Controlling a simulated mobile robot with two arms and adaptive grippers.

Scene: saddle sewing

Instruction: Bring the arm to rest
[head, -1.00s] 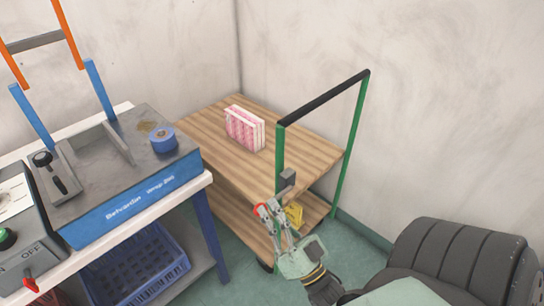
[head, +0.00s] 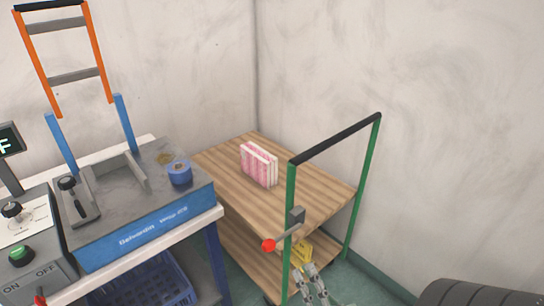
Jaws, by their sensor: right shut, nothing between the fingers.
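My right gripper (head: 309,271) shows at the bottom edge, right of centre, its fingers pointing up in the picture and close together with nothing held. It is in front of the trolley's lower part, below and to the right of the lever's red knob (head: 268,245) and apart from it. Its wrist and most of my right arm are cut off by the bottom edge. My left gripper is out of view.
The wooden trolley (head: 310,195) with a green-and-black handle frame (head: 340,137) carries a pink-and-white pack (head: 259,165). A blue-and-grey wrapping machine (head: 150,225) stands left. A dark ribbed object (head: 480,294) is bottom right.

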